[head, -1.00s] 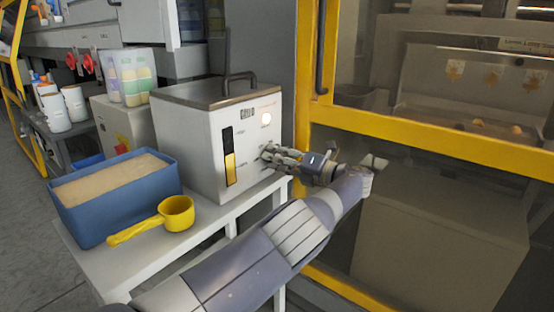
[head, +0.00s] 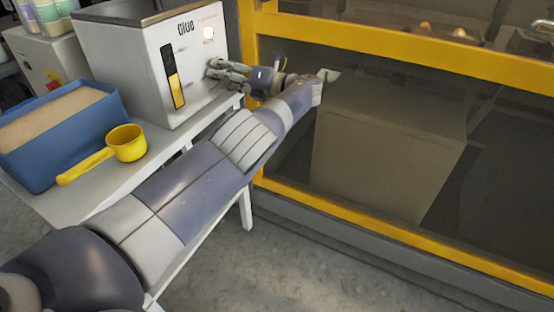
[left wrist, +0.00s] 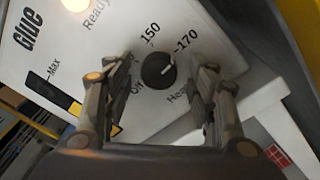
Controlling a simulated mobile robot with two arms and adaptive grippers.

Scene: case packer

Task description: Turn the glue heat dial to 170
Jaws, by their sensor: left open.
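The white glue machine (head: 150,70) stands on a white table, with its front facing right. In the left wrist view its black glue heat dial (left wrist: 157,71) sits among the printed marks Off, 150 and 170. A small pale mark shows on the dial's right side; I cannot tell exactly which setting it points to. My left gripper (head: 214,70) is at the dial on the machine's front. In the left wrist view the left gripper (left wrist: 164,68) is open, with one finger on each side of the dial and visible gaps. My right gripper is not in view.
A blue bin (head: 50,155) of pale granules and a yellow scoop (head: 125,143) share the white table (head: 165,150) with the machine. A lit Ready lamp (head: 208,33) is above the dial. A yellow-framed enclosure (head: 400,55) stands close on the right.

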